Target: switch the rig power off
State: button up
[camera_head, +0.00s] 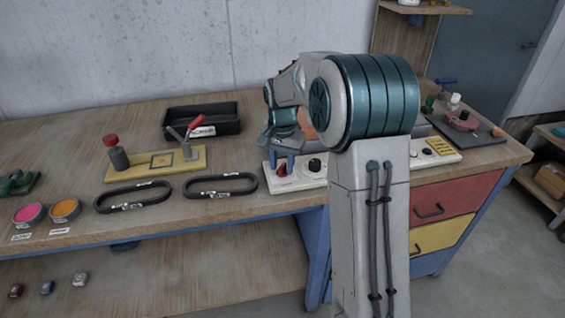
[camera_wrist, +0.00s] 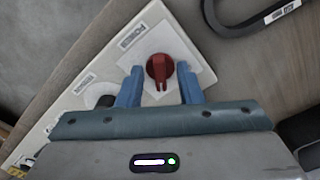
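The rig's power switch is a red rotary knob (camera_wrist: 160,68) on a white control panel (camera_wrist: 110,62), beside a label that seems to read POWER. In the wrist view my gripper (camera_wrist: 160,85) points at the knob, with one blue finger on each side of it and visible gaps between. The fingers are open and hold nothing. In the head view my gripper (camera_head: 283,163) is low over the left end of the panel, right at the red knob (camera_head: 281,171). My arm hides the middle of the panel.
A black knob (camera_head: 315,165) is on the same panel, right of the red one. Black oval loops (camera_head: 221,186) lie to the left. A yellow board (camera_head: 120,176) with a red-handled clamp and a black tray (camera_head: 175,121) stand behind them.

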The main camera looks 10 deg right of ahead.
grip_shut()
jog(key=n+p, duration=0.1)
jog(key=n, duration=0.5)
jog(key=shift+r+n, duration=0.1)
jog(key=shift+n, duration=0.2)
jog(key=n+p, duration=0.1)
jog(key=n, duration=0.2)
jog(key=shift+n, duration=0.3)
jog(key=shift+n+p, duration=0.45)
jog(key=shift+n, duration=1.35)
grip_release()
